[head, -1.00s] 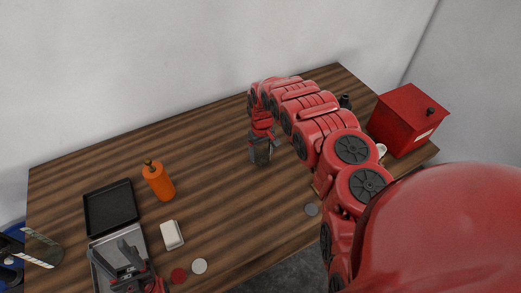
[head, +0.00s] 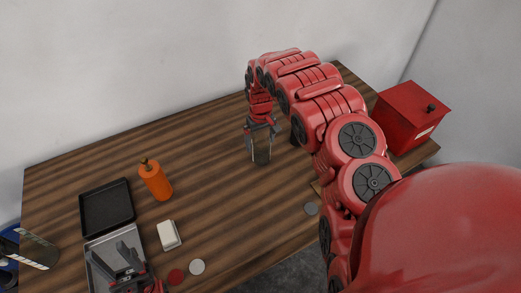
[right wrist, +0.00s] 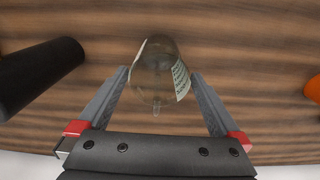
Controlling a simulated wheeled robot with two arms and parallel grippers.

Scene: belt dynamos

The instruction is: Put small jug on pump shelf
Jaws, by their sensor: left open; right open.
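A clear glass vessel with a pale printed label (right wrist: 158,70) stands on the table; it looks dark in the head view (head: 261,157). I cannot tell whether it is the small jug. My right gripper (head: 261,160) is open above it, with its fingertips on either side of the glass; the fingers also show in the right wrist view (right wrist: 160,85). There the glass shows between and beyond the tips, with gaps on both sides. My left gripper (head: 118,264) is open over a grey tray (head: 134,235) at the lower left. I cannot make out a pump shelf.
An orange bottle (head: 155,182) stands left of centre. A black tray (head: 106,208), a white block (head: 169,236) and several small discs lie nearby. A red box (head: 412,118) stands at the right. A black cylinder (right wrist: 38,75) is near the glass. The table's middle is clear.

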